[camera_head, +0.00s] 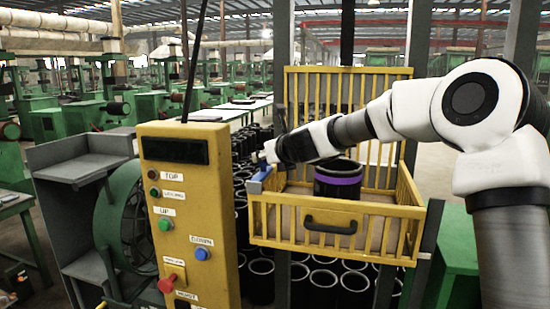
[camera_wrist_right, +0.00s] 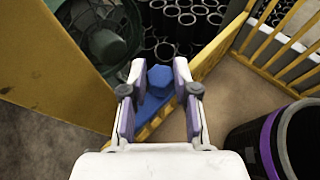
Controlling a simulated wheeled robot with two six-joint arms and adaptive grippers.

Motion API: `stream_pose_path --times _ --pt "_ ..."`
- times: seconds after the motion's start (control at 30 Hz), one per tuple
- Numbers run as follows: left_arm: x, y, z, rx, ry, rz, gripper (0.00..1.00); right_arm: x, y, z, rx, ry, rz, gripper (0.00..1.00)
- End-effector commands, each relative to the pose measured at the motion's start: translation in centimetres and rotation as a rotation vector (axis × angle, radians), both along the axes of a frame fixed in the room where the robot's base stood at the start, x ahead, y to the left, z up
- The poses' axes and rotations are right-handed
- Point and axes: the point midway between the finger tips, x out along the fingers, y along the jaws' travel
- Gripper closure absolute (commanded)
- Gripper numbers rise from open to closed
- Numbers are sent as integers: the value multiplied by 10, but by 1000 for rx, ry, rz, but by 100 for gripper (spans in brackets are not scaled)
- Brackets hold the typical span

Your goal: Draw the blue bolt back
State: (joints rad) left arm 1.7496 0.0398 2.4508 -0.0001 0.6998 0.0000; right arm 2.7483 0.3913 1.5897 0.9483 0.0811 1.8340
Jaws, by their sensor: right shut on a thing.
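The blue bolt (camera_wrist_right: 160,78) has a hexagonal knob and sits on a blue mount on the cage's rim, in the right wrist view. In the head view a small blue part of it (camera_head: 256,184) shows at the left corner of the yellow cage (camera_head: 322,241). My right gripper (camera_wrist_right: 159,90) is shut on the bolt's knob, one finger on each side. In the head view my right arm reaches across the cage from the right, and its gripper (camera_head: 270,153) hides most of the bolt. My left gripper is not in view.
A black sleeve with a purple band (camera_head: 338,180) stands in the cage, right of the gripper. A yellow control box (camera_head: 190,215) with labelled buttons stands close on the left. Several black sleeves (camera_head: 322,283) stand below the cage. A dark handle (camera_head: 330,225) is on the cage's front.

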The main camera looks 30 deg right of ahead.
Motion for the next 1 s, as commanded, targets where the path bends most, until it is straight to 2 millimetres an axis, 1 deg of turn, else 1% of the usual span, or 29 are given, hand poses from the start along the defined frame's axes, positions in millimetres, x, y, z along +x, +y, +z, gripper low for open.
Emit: stream_pose_path --times 0.03,0.13,0.47,0.5,0.53,0.57,0.87,0.93,1.0 --pt "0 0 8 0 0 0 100 11 -5 -4 3 12 2 100" --pt "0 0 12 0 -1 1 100 19 -16 -4 2 9 2 100" --pt "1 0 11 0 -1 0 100 22 -20 -5 0 6 0 100" --pt "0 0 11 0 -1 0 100 22 -20 -5 0 6 0 57" --pt "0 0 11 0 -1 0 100 22 -20 -5 -1 5 0 47" --pt "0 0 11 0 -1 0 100 22 -20 -5 -1 5 -1 45" --pt "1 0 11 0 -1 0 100 20 -20 -2 0 2 -1 45" --pt "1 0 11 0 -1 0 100 14 -20 1 1 1 0 45" --pt "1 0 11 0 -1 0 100 3 -19 6 2 2 0 45"
